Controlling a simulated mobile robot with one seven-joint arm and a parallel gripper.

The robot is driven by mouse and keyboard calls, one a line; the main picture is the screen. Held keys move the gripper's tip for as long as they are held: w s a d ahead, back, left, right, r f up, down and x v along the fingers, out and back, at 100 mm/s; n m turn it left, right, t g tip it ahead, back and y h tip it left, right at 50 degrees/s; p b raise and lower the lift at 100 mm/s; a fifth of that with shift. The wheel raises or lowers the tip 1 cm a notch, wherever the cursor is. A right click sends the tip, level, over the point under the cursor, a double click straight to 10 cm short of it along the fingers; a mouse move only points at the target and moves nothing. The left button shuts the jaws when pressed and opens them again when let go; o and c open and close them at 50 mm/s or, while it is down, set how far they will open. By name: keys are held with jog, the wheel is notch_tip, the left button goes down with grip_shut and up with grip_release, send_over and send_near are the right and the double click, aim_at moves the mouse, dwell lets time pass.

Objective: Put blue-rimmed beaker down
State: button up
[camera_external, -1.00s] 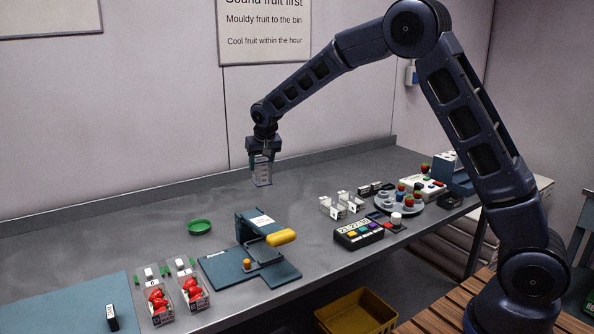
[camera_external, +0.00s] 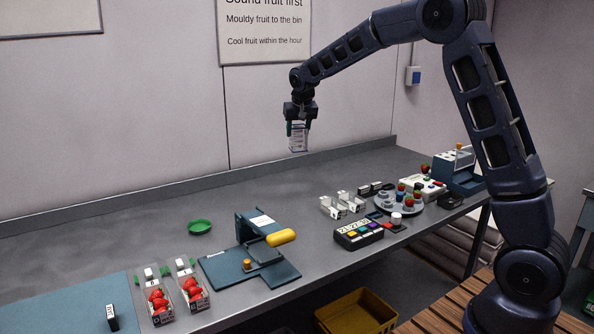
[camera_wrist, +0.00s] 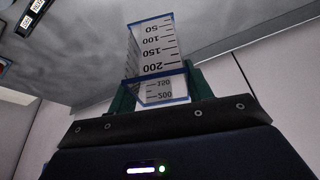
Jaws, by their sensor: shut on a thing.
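The blue-rimmed beaker (camera_external: 298,139) is clear and square-sided with dark volume marks. My gripper (camera_external: 298,126) is shut on it and holds it above the back part of the grey bench (camera_external: 250,190). In the wrist view the beaker (camera_wrist: 152,52) stands out between the two green fingers of my gripper (camera_wrist: 155,92), with blue edges and marks from 50 to 200. The external view shows a gap between the beaker's lower end and the bench top.
The bench below and left of the beaker is clear up to a green lid (camera_external: 199,226). A teal press with a yellow handle (camera_external: 281,237) stands in front.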

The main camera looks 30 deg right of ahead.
jog(key=d+m, duration=0.1)
jog(key=d, duration=0.8)
jog(key=f, duration=1.3)
jog(key=s+f, duration=0.1)
jog(key=f, duration=0.6)
jog(key=shift+a, duration=0.2)
jog(key=shift+f, duration=0.1)
jog(key=o, duration=1)
jog(key=shift+c, duration=0.2)
